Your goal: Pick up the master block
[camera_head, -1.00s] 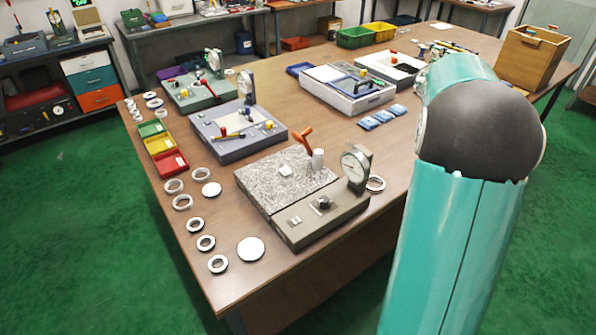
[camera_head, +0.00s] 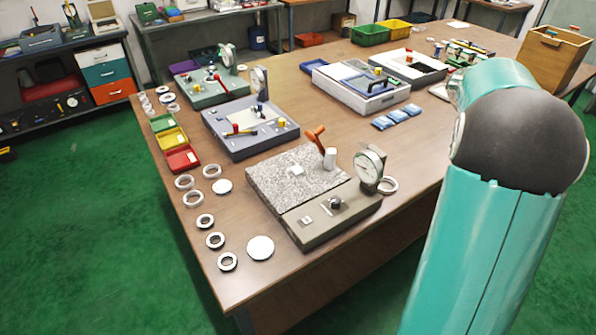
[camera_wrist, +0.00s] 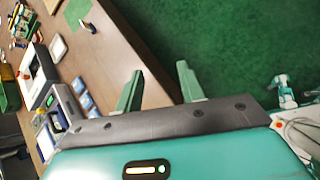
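A small pale block (camera_head: 296,170) lies on the speckled granite plate (camera_head: 275,183) of the nearest gauge stand on the wooden table. A pale upright cylinder (camera_head: 330,158) stands near it on the same plate, beside an orange-handled lever (camera_head: 317,139). No label shows which of the two is the master block. My gripper (camera_wrist: 159,67) shows in the wrist view with its two green fingers apart and nothing between them. It is over the table edge and green floor, away from the granite plate. The head view does not show my gripper.
A dial gauge (camera_head: 369,165) rises at the right of the granite plate. Several rings and discs lie along the table's left edge, near red (camera_head: 183,159), yellow and green trays. Blue packets (camera_head: 397,116) lie behind. A wooden box (camera_head: 553,55) stands at the far right.

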